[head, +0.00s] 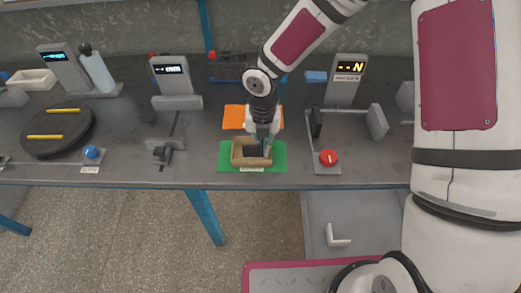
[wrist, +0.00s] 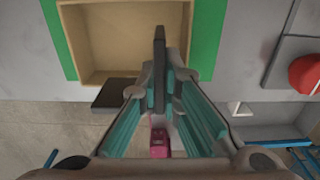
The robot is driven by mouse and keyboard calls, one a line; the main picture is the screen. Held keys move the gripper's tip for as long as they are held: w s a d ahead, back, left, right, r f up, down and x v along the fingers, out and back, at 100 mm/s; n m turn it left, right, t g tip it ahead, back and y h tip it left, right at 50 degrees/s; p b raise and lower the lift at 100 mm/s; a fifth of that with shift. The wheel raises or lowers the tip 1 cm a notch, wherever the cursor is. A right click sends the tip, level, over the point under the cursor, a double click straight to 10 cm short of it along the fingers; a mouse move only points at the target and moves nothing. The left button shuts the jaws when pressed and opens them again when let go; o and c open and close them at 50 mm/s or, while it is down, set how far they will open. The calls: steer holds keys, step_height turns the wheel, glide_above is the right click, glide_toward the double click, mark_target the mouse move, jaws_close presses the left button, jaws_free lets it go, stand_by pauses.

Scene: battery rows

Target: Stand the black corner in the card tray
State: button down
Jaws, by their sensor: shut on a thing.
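The card tray (head: 238,160) is a small open tan box on a green mat near the table's front edge. It also shows at the top of the wrist view (wrist: 85,40), where the part of its floor I can see is bare. My gripper (head: 264,145) points down over the tray. In the wrist view my gripper (wrist: 160,80) is shut on the black corner (wrist: 117,94). One dark leg is edge-on between the fingers and the other extends left, over the tray's near side. I cannot tell whether the corner touches the tray.
An orange mat (head: 234,116) lies behind the tray. A red button (head: 328,158) on a grey fixture is to the right and a grey clamp-like fixture (head: 162,152) to the left. A white corner (head: 336,237) lies lower down, beyond the table edge.

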mark_target(261, 151)
steer(key=shift+w+a+f, duration=0.1)
steer(key=shift+w+a, duration=0.25)
steer(key=shift+w, duration=0.15)
steer(key=shift+s+d+f, duration=0.1)
steer(key=shift+f, duration=1.6)
steer(key=shift+f, duration=0.15)
steer(key=c, duration=2.1)
jaws_free()
steer(key=shift+o, duration=0.2)
